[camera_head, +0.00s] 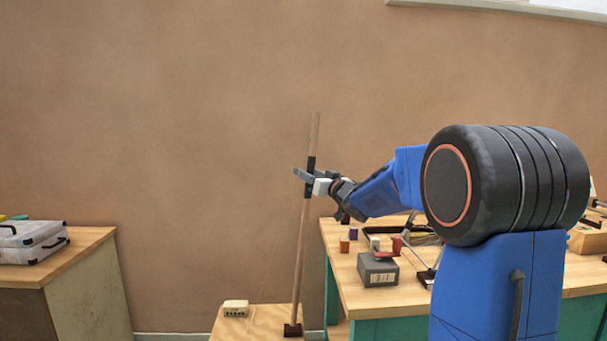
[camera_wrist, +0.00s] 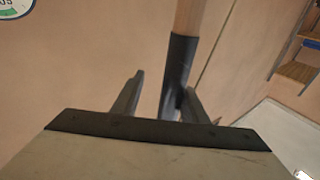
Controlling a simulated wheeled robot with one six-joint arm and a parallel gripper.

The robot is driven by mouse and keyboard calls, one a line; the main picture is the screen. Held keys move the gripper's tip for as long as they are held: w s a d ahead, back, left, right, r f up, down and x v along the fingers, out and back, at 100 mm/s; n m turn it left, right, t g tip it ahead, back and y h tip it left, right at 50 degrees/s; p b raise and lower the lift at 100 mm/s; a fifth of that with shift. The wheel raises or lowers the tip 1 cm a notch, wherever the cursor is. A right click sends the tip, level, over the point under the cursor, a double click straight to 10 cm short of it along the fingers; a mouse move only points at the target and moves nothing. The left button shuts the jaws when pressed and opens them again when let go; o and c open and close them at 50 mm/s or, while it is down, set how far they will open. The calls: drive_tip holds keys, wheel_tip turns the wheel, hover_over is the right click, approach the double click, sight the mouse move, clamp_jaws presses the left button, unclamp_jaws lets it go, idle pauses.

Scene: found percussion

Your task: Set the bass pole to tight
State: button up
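The bass pole (camera_head: 301,235) is a long wooden stick with a black sleeve (camera_head: 310,163) around its upper part. It leans slightly to the right at the top, and its foot is in a dark block (camera_head: 292,330) on a low wooden surface. My gripper (camera_head: 306,176) is at the sleeve's height. In the wrist view the black sleeve (camera_wrist: 178,72) runs between the two grey fingers of my gripper (camera_wrist: 160,100). The fingers are apart, with a gap beside the left one; the right finger looks close to the sleeve. The sleeve's lower end is hidden.
A small cream box (camera_head: 235,308) sits left of the pole's foot. A workbench (camera_head: 345,270) at right carries a grey box (camera_head: 378,269) and small coloured blocks. A thin dark string (camera_wrist: 217,45) runs beside the pole.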

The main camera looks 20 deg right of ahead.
drive_tip(key=shift+a, duration=0.2)
drive_tip(key=v, duration=1.7)
drive_tip(key=shift+s, duration=0.2)
drive_tip(key=s+a+f+g+h, duration=0.1)
drive_tip(key=s+a+f+g, duration=0.3)
drive_tip(key=s+f, duration=0.4)
drive_tip(key=s+a+f+m+g+h, duration=0.1)
drive_tip(key=s+a+f+g+h, duration=0.1)
drive_tip(key=s+a+f+g, duration=0.3)
drive_tip(key=s+a+f+g+h, duration=0.2)
drive_tip(key=s+a+f+g, duration=0.2)
drive_tip(key=s+f, duration=0.8)
drive_tip(key=s+g, duration=0.1)
drive_tip(key=s, duration=1)
drive_tip(key=shift+s+a+f+m, duration=0.15)
drive_tip(key=shift+s+a+m, duration=0.1)
drive_tip(key=shift+m, duration=0.15)
